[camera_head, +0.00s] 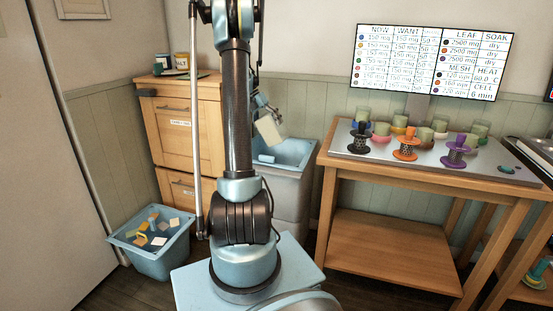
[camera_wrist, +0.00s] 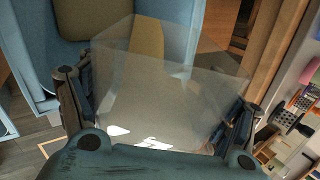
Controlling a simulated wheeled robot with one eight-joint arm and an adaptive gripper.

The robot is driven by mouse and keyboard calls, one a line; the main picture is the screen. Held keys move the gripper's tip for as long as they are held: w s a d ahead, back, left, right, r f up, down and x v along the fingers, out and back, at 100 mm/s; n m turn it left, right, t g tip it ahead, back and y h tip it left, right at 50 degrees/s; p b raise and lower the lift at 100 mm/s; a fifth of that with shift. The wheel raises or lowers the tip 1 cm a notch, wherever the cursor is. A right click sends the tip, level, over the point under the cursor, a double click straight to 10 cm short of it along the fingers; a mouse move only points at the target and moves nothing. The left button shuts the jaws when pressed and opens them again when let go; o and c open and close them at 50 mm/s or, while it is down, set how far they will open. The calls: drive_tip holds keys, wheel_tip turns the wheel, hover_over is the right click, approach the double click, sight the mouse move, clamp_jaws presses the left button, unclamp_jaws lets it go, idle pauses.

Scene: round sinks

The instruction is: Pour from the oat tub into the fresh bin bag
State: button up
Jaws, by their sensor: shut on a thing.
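My gripper (camera_head: 263,106) is shut on a pale tub (camera_head: 269,130), which I take for the oat tub. The tub looks tilted and is held above a grey bin with a light blue inside (camera_head: 292,150). In the wrist view the tub (camera_wrist: 165,85) is see-through and sits between the two fingers of my gripper (camera_wrist: 158,97). White patches show near its close end; I cannot tell whether they are contents or glare. The blue inside of the bin may be the fresh bin bag. A small light blue thing lies in it. My arm hides part of the bin.
A blue tub (camera_head: 150,258) with several coloured pieces stands on the floor at left. A wooden drawer cabinet (camera_head: 180,140) is behind it. A wooden table (camera_head: 400,170) with spools and cups stands right of the bin. A lettered screen (camera_head: 431,62) hangs above.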

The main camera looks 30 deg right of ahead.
drive_tip(key=shift+w+d+r+n+g+y, duration=0.45)
drive_tip(key=shift+d+g+y, duration=0.3)
drive_tip(key=shift+y, duration=0.25)
idle(2.2)
drive_tip(key=shift+a, duration=0.1)
